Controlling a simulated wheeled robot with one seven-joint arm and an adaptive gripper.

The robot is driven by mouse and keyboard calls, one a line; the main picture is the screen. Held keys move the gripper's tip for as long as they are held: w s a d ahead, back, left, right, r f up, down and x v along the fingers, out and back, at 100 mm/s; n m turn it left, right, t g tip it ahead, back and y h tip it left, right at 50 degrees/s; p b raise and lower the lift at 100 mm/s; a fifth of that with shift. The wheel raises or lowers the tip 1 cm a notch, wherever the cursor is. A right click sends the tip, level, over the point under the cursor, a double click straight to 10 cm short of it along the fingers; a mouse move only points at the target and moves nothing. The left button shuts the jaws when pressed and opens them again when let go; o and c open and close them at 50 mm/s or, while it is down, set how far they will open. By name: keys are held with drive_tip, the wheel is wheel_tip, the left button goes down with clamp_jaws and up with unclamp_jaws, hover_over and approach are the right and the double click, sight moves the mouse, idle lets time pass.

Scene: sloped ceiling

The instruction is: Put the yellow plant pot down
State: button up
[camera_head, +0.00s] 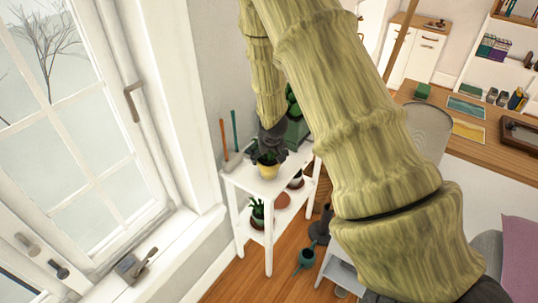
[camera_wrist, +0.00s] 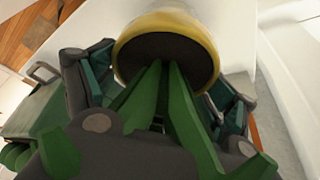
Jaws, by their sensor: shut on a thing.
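The yellow plant pot (camera_head: 268,171) is at the top of the small white shelf unit (camera_head: 243,182) by the wall. In the wrist view its yellow rim (camera_wrist: 165,22), dark soil and long green leaves show. My gripper (camera_head: 268,153) is shut on the pot, with a dark finger on either side of it. In the wrist view my gripper (camera_wrist: 160,85) is partly hidden by the leaves. The white shelf top (camera_wrist: 238,40) lies behind the pot. The pot looks upright. I cannot tell whether its base touches the shelf top.
A green planter (camera_head: 297,133) stands right behind the pot on the shelf top. An orange stick (camera_head: 223,138) and a teal stick (camera_head: 235,131) stand at the left. Another potted plant (camera_head: 257,213) is on the lower shelf. The window (camera_head: 70,110) is at the left.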

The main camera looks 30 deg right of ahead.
sight(271, 165)
drive_tip(key=shift+f, duration=0.2)
drive_tip(key=o, duration=1.4)
drive_tip(key=shift+c, duration=0.2)
drive_tip(key=shift+r, duration=0.1)
drive_tip(key=shift+b+v, duration=0.75)
drive_tip(key=shift+v, duration=5.2)
drive_tip(key=s+a+f+n+g+y, duration=0.1)
drive_tip(key=s+a+f+n, duration=0.1)
drive_tip(key=s+a+f, duration=0.8)
drive_tip(key=s+a+f+n+g+y, duration=0.15)
drive_tip(key=s+a+f, duration=0.35)
drive_tip(key=s+f, duration=0.95)
drive_tip(key=s+a+f, duration=0.2)
drive_tip(key=s+f, duration=0.1)
drive_tip(key=s, duration=0.2)
drive_tip(key=s+a+f+g, duration=0.1)
drive_tip(key=s+f, duration=0.3)
drive_tip(key=s, duration=0.2)
drive_tip(key=shift+s+a+n+h, duration=0.3)
drive_tip(key=shift+a+n+h, duration=0.05)
drive_tip(key=shift+a+h, duration=0.1)
drive_tip(key=shift+g, duration=0.25)
